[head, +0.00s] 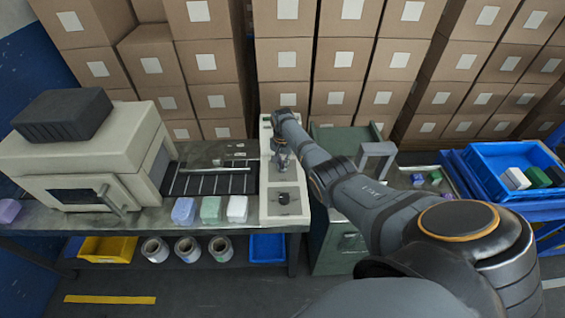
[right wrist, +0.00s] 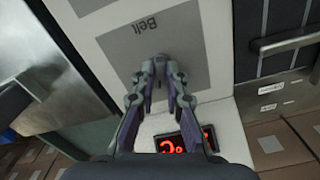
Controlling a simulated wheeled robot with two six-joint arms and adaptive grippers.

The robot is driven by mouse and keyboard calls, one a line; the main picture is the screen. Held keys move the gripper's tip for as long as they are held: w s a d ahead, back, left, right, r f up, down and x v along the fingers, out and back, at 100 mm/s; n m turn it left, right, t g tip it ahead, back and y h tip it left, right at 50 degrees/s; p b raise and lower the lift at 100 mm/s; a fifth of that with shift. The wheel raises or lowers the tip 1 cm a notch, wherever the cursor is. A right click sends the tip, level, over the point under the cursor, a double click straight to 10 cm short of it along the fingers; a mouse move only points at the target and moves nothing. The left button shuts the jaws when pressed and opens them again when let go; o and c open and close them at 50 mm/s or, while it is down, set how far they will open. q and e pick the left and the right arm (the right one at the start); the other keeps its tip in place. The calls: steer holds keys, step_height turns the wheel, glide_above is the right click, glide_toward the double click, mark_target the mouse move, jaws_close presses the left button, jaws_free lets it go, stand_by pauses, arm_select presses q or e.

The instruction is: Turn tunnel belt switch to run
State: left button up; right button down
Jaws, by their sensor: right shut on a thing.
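The control panel (head: 268,205) is a narrow white upright strip beside the slatted belt. In the right wrist view, a grey plate (right wrist: 120,70) on it bears the word "Belt", seen upside down. My right gripper (head: 281,160) is at this plate, and its fingers (right wrist: 160,68) are closed around the small belt switch (right wrist: 160,58). The fingertips hide most of the switch, so I cannot tell its position. A second dark knob (head: 284,198) sits on a lower grey plate of the panel. My left gripper is not in view.
A beige tunnel machine (head: 85,150) and slatted belt (head: 210,180) stand left of the panel. Several pale packs line the table's front edge. A blue tray (head: 480,158) is at right. Stacked cartons (head: 345,60) fill the back. A red display (right wrist: 170,147) shows near the gripper.

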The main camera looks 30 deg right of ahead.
mark_target(282, 166)
steer(key=shift+r+m, duration=0.1)
steer(key=shift+m, duration=1)
steer(key=c, duration=1.4)
jaws_free()
step_height(282, 166, up, 12)
steer(key=shift+f, duration=0.1)
